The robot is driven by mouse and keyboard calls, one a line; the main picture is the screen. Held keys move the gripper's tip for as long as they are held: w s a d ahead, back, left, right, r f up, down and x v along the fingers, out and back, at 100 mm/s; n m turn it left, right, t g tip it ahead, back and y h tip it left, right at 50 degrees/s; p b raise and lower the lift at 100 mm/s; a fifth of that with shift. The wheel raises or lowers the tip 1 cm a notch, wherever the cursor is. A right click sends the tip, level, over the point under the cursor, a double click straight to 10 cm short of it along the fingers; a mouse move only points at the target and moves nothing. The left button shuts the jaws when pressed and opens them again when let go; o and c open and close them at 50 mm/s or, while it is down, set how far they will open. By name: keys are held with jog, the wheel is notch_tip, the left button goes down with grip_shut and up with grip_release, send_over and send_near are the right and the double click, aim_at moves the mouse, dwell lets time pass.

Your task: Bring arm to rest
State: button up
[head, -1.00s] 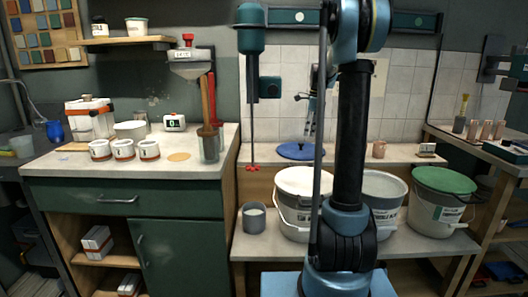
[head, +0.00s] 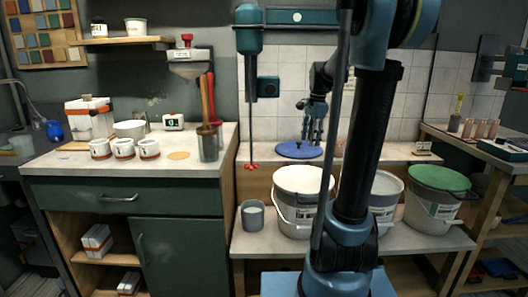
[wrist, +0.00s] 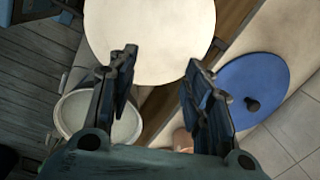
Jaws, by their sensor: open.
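My gripper (head: 314,138) hangs pointing down in the head view, in front of the tiled wall, above the blue round lid (head: 299,150) on the raised back shelf. In the wrist view my gripper (wrist: 158,75) has its two dark fingers spread apart with nothing between them. Below it lie a bucket's pale round lid (wrist: 150,35) and, to the right, the blue lid (wrist: 255,88). My arm stands at the right of centre in the head view and hides part of the buckets behind it.
A white lidded bucket (head: 299,190), a second bucket (head: 386,184) and a green-lidded bucket (head: 436,196) stand on the low bench (head: 265,247). A grey cup (head: 253,216) stands left of them. The left counter (head: 75,165) holds pots and a scale.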

jog(key=s+f+n, duration=0.5)
jog(key=s, duration=0.5)
jog(key=s+f+n+t, duration=0.1)
jog(key=s+f+n, duration=0.3)
jog(key=s, duration=0.5)
jog(key=s+f+n+h, duration=0.1)
jog(key=s+f+n, duration=0.4)
jog(key=s+f, duration=0.3)
jog(key=s, duration=0.2)
jog(key=shift+s+n, duration=0.3)
jog(key=shift+f, duration=0.1)
jog(key=shift+w+f, duration=0.2)
jog(key=shift+w, duration=0.25)
